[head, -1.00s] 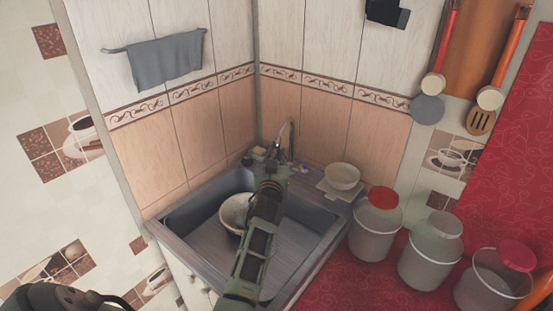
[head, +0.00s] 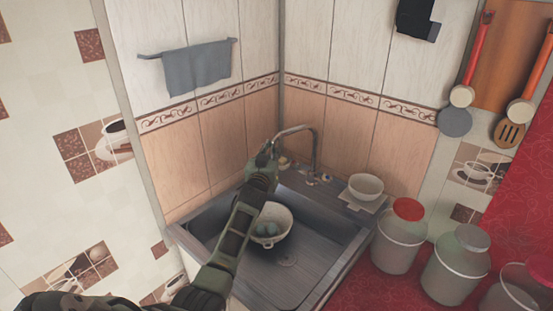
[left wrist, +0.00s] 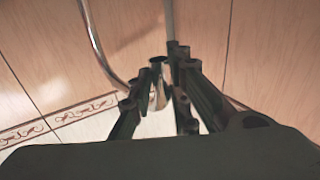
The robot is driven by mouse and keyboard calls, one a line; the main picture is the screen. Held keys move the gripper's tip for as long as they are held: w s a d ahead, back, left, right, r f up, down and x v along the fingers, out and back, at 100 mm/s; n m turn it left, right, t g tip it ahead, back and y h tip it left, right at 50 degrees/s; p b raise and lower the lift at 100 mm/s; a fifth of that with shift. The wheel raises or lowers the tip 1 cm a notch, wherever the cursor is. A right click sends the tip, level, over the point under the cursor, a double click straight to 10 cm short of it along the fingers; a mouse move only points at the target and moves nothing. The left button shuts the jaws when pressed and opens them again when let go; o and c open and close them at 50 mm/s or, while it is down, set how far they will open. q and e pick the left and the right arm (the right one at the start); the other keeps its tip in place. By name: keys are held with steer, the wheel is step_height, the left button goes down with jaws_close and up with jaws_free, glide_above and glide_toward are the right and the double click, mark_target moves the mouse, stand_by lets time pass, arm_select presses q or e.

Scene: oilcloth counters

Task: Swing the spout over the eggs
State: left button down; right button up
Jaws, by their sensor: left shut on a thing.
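The spout (head: 298,129) is a thin curved metal tube rising at the back of the sink, its end pointing left. My left gripper (head: 269,149) is shut on the spout's end. In the left wrist view, its dark fingers (left wrist: 160,82) close around a shiny metal end, with the curved tube (left wrist: 97,48) beside them. Greyish eggs (head: 265,229) lie in a white bowl (head: 284,218) in the sink, partly hidden by my forearm. The spout's end shows behind the bowl in the picture; whether it is above the eggs, I cannot tell. My right gripper is out of view.
The grey sink (head: 333,262) sits in a tiled corner. A white bowl (head: 366,187) stands right of the tap. Several lidded tubs, one red-topped (head: 399,240), line the red counter. A towel (head: 197,68) hangs on the left wall.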

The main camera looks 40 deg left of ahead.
arm_select(q)
steer(key=shift+w+a+r, duration=0.1)
steer(key=shift+a+r, duration=0.25)
steer(key=shift+r, duration=0.25)
steer(key=c, duration=1.7)
jaws_free()
steer(key=shift+s+d+f, duration=0.25)
steer(key=shift+s+f, duration=0.1)
steer(key=shift+s, duration=0.1)
steer(key=shift+s+d, duration=0.15)
steer(key=shift+s, duration=0.2)
steer(key=v, duration=1.1)
steer(key=shift+r, duration=0.25)
